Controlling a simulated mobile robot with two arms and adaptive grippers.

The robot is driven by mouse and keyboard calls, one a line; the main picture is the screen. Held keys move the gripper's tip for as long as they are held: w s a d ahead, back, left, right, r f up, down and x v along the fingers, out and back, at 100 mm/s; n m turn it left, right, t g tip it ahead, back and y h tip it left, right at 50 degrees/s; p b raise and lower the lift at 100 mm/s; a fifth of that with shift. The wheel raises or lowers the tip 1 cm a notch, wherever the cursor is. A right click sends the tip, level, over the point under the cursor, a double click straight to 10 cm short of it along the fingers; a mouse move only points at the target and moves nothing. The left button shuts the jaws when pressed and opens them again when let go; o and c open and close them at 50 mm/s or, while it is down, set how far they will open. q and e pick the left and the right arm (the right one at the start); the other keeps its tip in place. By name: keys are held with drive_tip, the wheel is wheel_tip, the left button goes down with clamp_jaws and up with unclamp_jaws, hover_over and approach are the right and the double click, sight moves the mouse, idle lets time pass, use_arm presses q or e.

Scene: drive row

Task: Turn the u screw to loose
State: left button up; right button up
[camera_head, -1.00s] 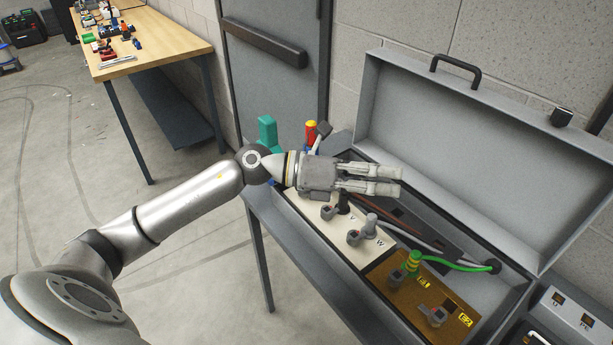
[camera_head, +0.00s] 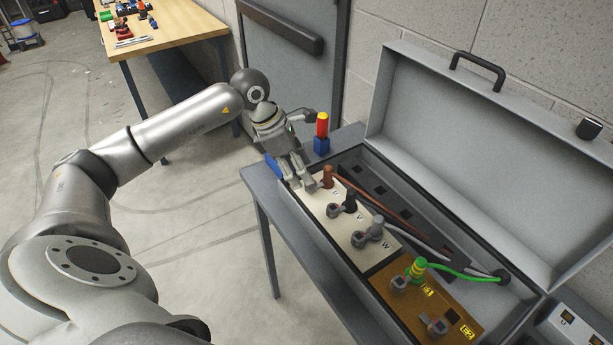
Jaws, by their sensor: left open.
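The open grey case (camera_head: 310,217) stands on the grey table and holds a cream terminal plate (camera_head: 349,263) marked U, V and W. The brown cable end (camera_head: 328,177) stands at U, at the far end of the plate. My left gripper (camera_head: 300,183) is open and points down at that far end, just left of the brown cable end. Its fingers hide the U screw, so I cannot tell whether they touch it. The V screw (camera_head: 334,211) and W screw (camera_head: 359,240) show clear of the gripper. My right gripper is out of view.
A brown plate (camera_head: 392,305) with a green-yellow cable end (camera_head: 417,268) is nearer. The raised case lid (camera_head: 470,150) bounds the right side.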

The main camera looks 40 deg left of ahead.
sight(310, 186)
use_arm(q)
drive_tip(key=shift+p+x, duration=0.35)
drive_tip(key=shift+x, duration=1.9)
drive_tip(key=shift+c, duration=0.4)
drive_tip(key=c, duration=0.9)
